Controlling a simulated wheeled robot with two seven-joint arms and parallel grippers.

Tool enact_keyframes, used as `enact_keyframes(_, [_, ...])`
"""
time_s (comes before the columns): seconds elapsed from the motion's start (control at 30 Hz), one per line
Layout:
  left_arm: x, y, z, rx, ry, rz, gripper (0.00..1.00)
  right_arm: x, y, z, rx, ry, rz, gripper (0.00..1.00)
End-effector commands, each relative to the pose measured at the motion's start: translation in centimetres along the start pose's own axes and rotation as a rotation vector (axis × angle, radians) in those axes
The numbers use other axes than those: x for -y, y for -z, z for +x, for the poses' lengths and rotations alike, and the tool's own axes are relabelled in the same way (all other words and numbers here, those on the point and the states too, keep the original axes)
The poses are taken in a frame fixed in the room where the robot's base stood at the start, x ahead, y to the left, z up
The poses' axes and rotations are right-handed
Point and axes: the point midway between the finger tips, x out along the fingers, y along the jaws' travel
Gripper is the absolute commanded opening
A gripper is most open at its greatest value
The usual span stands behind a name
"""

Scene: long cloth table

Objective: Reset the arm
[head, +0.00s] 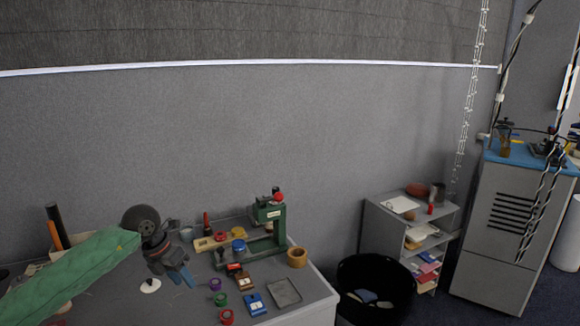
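My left arm, in a green sleeve, comes in from the lower left of the head view. My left gripper (180,278) is past the dark round wrist, with its bluish fingers pointing down over the grey table (180,306). It is left of the small items on the table. No object shows between the fingers, but the gap between them is too small to judge. My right gripper is not in view.
A green press (276,241) stands at the table's back right, near a wooden cup (297,257). Several small coloured rings and blocks and a grey tray (284,292) lie in front. A black bin (376,313), grey shelf (374,232) and cabinet (487,265) stand right.

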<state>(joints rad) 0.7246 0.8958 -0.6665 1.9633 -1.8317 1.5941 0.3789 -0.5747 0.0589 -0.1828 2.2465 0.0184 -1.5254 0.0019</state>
Motion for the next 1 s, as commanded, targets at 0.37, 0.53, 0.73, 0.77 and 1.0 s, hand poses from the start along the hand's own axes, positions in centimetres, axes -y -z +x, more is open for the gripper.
enact_keyframes(0.37, [12.5,-1.6,5.5,0.226,0.511,-0.013,0.38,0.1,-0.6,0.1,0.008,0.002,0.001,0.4])
enact_keyframes(0.53, [18.9,-2.5,5.7,0.402,0.846,-0.137,0.38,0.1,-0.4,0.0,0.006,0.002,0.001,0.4])
enact_keyframes(0.73, [22.2,-3.6,4.4,0.612,1.179,-0.401,0.38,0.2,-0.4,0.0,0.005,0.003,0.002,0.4])
enact_keyframes(0.77, [22.3,-3.7,4.2,0.643,1.221,-0.45,0.38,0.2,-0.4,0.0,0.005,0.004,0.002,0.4])
enact_keyframes(1.0, [19.5,-3.6,4.5,0.87,1.463,-0.942,0.38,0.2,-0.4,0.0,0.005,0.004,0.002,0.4])
